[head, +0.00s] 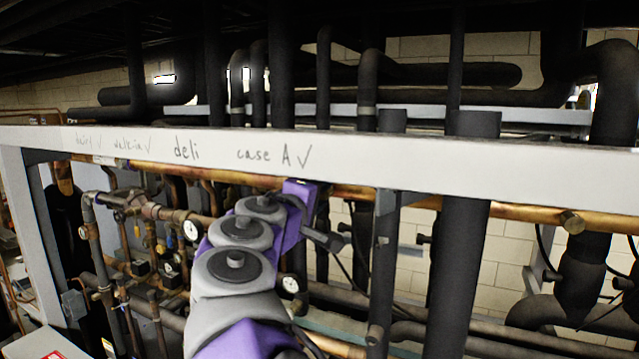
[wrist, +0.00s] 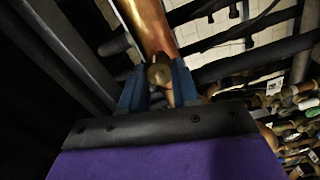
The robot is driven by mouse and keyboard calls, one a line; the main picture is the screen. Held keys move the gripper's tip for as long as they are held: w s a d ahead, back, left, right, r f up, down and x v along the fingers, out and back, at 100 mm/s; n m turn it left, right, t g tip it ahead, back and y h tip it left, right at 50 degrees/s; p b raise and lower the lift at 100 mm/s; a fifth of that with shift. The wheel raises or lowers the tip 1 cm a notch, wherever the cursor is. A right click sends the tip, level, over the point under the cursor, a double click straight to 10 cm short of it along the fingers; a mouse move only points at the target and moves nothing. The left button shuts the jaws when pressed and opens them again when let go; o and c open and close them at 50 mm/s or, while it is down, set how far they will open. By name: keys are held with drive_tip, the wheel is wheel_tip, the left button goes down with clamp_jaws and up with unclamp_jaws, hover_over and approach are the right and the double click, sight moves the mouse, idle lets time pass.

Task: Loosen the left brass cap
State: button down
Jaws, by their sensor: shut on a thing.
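In the wrist view, my gripper (wrist: 157,80) has its two blue fingers on either side of a round brass cap (wrist: 159,74). The fingers are shut on the cap, which sits on a copper-coloured pipe (wrist: 147,25). In the head view, my purple and grey arm reaches up to the long brass pipe (head: 357,191) under the white beam. The arm's end hides the held cap there. Another brass cap (head: 572,222) shows on the same pipe at the far right, clear of my arm.
A white beam (head: 450,160) with handwriting "deli" and "case A" runs across, just above the brass pipe. Thick black pipes (head: 460,265) stand to the right of my arm. Gauges (head: 191,229) and valves crowd the left side. A pale block wall lies behind.

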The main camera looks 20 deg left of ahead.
drive_tip(key=shift+a+f, duration=0.1)
drive_tip(key=c, duration=1.2)
unclamp_jaws()
drive_tip(key=o, duration=0.4)
drive_tip(key=shift+w+a, duration=0.1)
drive_tip(key=shift+a, duration=0.25)
drive_tip(key=shift+d, duration=0.1)
drive_tip(key=shift+d, duration=0.1)
